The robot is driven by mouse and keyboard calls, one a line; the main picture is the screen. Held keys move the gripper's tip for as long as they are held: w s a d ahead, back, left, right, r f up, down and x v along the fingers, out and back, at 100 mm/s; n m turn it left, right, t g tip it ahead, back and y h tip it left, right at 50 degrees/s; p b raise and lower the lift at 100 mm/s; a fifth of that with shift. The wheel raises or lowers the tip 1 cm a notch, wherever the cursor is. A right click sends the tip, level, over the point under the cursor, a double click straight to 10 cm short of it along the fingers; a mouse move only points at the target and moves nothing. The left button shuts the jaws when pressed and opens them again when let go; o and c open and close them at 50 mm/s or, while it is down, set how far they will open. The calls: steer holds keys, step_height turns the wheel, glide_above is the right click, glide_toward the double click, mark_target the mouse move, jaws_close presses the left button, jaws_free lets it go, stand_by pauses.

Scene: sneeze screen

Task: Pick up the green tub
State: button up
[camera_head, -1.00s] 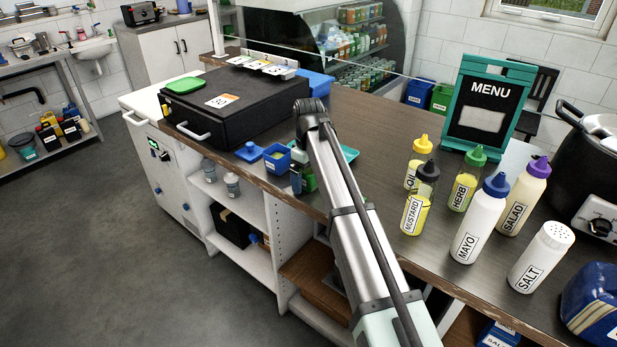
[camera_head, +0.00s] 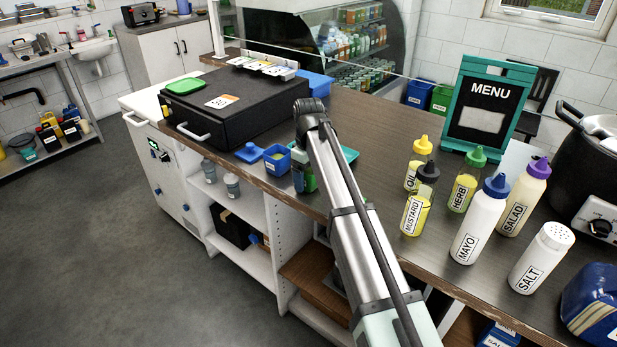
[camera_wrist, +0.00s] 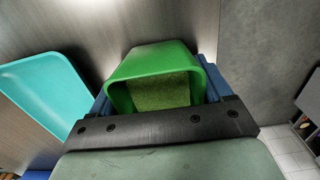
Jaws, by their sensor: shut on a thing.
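The green tub (camera_wrist: 150,60) fills the middle of the wrist view, its open mouth showing a grainy green filling inside. My gripper (camera_wrist: 158,95) is shut on it, with a blue finger on either side of the tub. In the head view, the green tub (camera_head: 309,184) is a small patch near the counter's front edge, partly hidden by my gripper (camera_head: 301,178). I cannot tell whether its base touches the counter.
A teal tray (camera_wrist: 45,92) lies close to the tub; it also shows behind my arm in the head view (camera_head: 349,154). A blue tub (camera_head: 277,160) stands just left of my gripper. Several sauce bottles stand to the right. A black box (camera_head: 245,110) is behind.

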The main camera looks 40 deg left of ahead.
step_height(320, 180, up, 18)
stand_by(0.5)
steer(key=shift+f, duration=0.15)
step_height(320, 180, down, 18)
steer(key=shift+f, duration=0.1)
steer(key=shift+r, duration=0.85)
stand_by(0.4)
